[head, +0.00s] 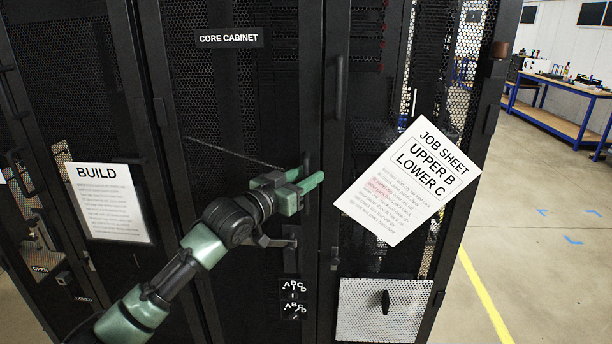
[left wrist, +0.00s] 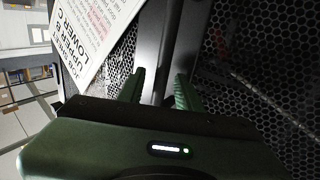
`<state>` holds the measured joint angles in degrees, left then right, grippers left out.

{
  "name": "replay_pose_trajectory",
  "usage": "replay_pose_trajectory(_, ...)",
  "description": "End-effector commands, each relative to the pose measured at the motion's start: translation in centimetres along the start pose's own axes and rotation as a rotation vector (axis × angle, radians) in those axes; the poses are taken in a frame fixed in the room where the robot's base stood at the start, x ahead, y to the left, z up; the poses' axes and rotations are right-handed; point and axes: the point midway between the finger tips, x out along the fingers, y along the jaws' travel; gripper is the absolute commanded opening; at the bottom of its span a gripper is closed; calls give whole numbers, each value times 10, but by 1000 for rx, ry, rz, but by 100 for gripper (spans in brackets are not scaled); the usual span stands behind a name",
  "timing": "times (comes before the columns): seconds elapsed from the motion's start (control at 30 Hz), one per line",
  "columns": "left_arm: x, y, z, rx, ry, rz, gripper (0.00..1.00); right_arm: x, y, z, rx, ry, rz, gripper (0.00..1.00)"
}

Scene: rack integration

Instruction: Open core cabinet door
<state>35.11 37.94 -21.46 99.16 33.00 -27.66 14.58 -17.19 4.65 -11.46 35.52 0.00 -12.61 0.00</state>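The core cabinet door (head: 215,110) is a black perforated mesh door under a "CORE CABINET" label (head: 228,38). It looks closed. My left gripper (head: 309,179) is at the door's right edge, beside a dark upright handle (head: 306,160) that it partly hides. In the left wrist view the two green fingers (left wrist: 159,90) are apart, with a dark upright bar (left wrist: 158,45) showing between them. I cannot tell whether they touch it. A latch lever (head: 270,241) and a lock plate (head: 291,250) sit below the gripper. My right gripper is not in view.
A tilted "JOB SHEET" (head: 408,180) hangs on the neighbouring cabinet, close right of my gripper. A "BUILD" sheet (head: 109,202) is on the left cabinet. Dials marked ABCD (head: 293,298) sit low on the core cabinet. Open floor (head: 540,220) lies at the right, before blue workbenches (head: 560,110).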

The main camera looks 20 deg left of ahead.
Motion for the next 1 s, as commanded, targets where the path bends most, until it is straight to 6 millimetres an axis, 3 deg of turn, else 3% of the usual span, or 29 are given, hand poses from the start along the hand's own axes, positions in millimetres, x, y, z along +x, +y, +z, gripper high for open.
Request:
replay_pose_trajectory(0.03, 0, 0, 0, 0, 0, 0, 27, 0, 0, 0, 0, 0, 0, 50)
replay_pose_trajectory(0.13, 0, 0, 0, 0, 0, 0, 0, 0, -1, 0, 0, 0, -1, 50)
replay_pose_trajectory(1.0, 0, 0, 0, 0, -1, 0, 0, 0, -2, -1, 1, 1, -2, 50)
